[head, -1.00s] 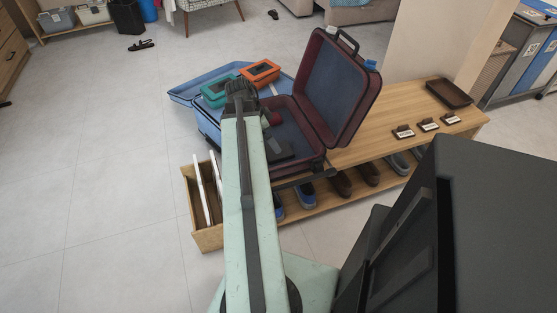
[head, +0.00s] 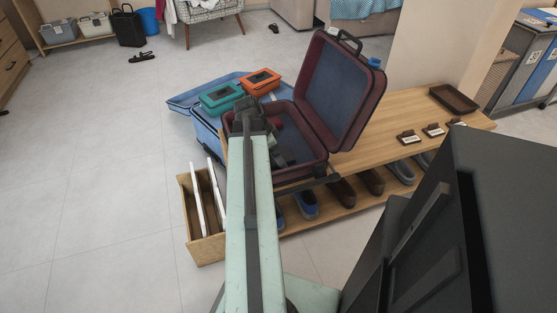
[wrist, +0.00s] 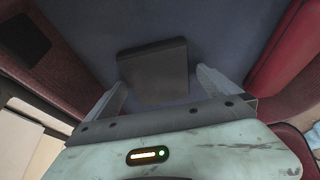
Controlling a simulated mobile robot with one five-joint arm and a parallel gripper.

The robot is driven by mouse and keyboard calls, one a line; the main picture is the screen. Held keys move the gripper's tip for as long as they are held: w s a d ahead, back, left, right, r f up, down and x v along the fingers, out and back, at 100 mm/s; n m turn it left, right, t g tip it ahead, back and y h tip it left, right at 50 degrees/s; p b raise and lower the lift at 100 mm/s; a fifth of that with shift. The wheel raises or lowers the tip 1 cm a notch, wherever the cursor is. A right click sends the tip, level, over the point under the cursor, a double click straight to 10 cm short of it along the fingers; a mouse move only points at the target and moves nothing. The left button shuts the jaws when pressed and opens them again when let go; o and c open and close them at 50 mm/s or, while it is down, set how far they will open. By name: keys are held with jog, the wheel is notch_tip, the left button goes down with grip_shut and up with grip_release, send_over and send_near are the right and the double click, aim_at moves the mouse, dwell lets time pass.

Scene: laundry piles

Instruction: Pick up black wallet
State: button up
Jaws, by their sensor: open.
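The black wallet (wrist: 153,68) is a dark, flat, roughly square piece lying on the blue-grey lining of the open maroon suitcase (head: 328,166). In the wrist view it sits ahead of my gripper (wrist: 162,80). The fingers are spread apart, one toward each side of the wallet's near edge, and nothing is held. I cannot tell whether the fingertips touch the lining. In the head view my arm reaches into the suitcase, and my gripper and wrist hide most of the wallet.
The suitcase lid (head: 340,90) stands up at the right. A red item (wrist: 283,48) lies at the right in the wrist view. Teal (head: 222,98) and orange (head: 261,81) boxes sit behind, on a blue case (head: 205,128). A brown tray (head: 454,98) is on the wooden bench (head: 385,130).

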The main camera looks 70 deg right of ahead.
jog(key=c, duration=1.4)
jog(key=shift+r, duration=0.15)
